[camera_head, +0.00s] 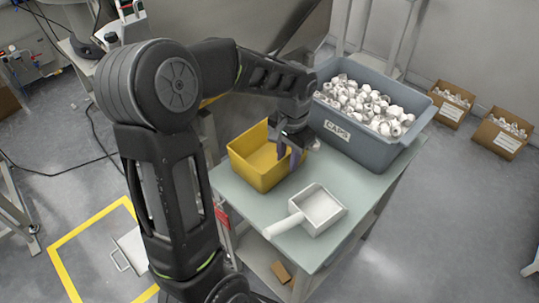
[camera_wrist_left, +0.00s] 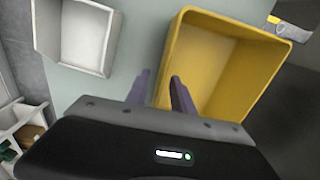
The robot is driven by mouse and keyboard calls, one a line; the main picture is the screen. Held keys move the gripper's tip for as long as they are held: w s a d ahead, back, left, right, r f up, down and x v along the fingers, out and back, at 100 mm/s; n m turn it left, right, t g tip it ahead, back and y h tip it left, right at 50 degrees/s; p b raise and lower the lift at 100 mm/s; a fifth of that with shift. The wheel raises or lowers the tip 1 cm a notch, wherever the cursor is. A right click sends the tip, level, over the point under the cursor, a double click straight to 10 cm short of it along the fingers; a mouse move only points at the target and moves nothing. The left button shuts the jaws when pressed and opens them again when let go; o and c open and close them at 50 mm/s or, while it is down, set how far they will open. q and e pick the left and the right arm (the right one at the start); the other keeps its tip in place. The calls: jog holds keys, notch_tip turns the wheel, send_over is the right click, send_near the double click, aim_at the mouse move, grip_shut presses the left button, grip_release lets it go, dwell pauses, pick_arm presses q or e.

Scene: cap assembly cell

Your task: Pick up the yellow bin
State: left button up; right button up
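The yellow bin (camera_head: 257,174) is an open, empty box standing upright near the left edge of the table. It also fills the upper right of the left wrist view (camera_wrist_left: 225,60). My left gripper (camera_head: 289,158) is at the bin's right wall, fingers pointing down. In the left wrist view its fingers (camera_wrist_left: 160,90) are apart, one on the outer side of the bin's near wall and one on the bin's side. I cannot tell whether either finger touches the wall. My right gripper is out of view.
A grey crate (camera_head: 362,149) labelled CAPS, full of white caps, stands behind the gripper on the pale green table (camera_head: 352,180). A white scoop (camera_head: 322,208) lies in front, its handle pointing left. Two cardboard boxes (camera_head: 449,108) (camera_head: 500,137) are on the floor at right.

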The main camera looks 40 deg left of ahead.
aim_at(286, 176)
pick_arm(q)
notch_tip(286, 176, down, 5)
jog(key=shift+a+r, duration=0.1)
jog(key=shift+c, duration=0.2)
dwell(0.4)
grip_shut()
dwell(1.2)
